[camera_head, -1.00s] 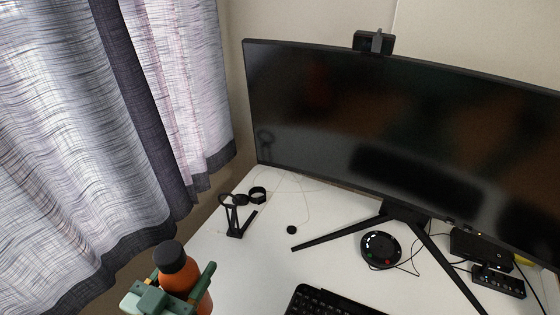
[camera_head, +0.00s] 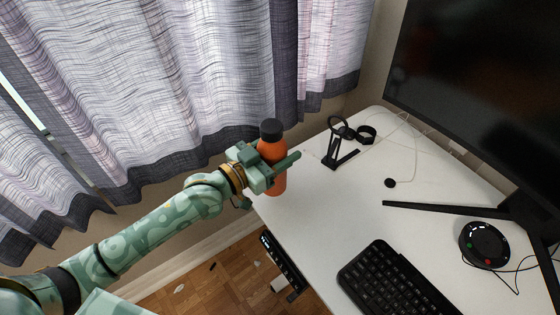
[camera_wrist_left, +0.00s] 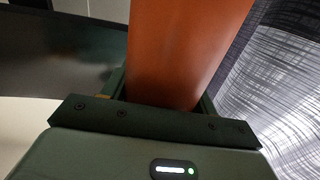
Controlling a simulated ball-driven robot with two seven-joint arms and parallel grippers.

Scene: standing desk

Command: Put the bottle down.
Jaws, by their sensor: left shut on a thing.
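The orange bottle (camera_head: 279,184) with a black cap is upright at the left edge of the white desk (camera_head: 330,215). My left gripper (camera_head: 279,164) is shut around the bottle's body, its fingers on either side. In the left wrist view the orange bottle (camera_wrist_left: 185,50) fills the space between the fingers. Its base appears close to the desk's left edge; I cannot tell whether it touches the desktop. My right gripper is not in view.
A keyboard (camera_head: 393,282) lies at the front, and a round black device (camera_head: 484,243) at the right. The desktop between bottle and keyboard is clear.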

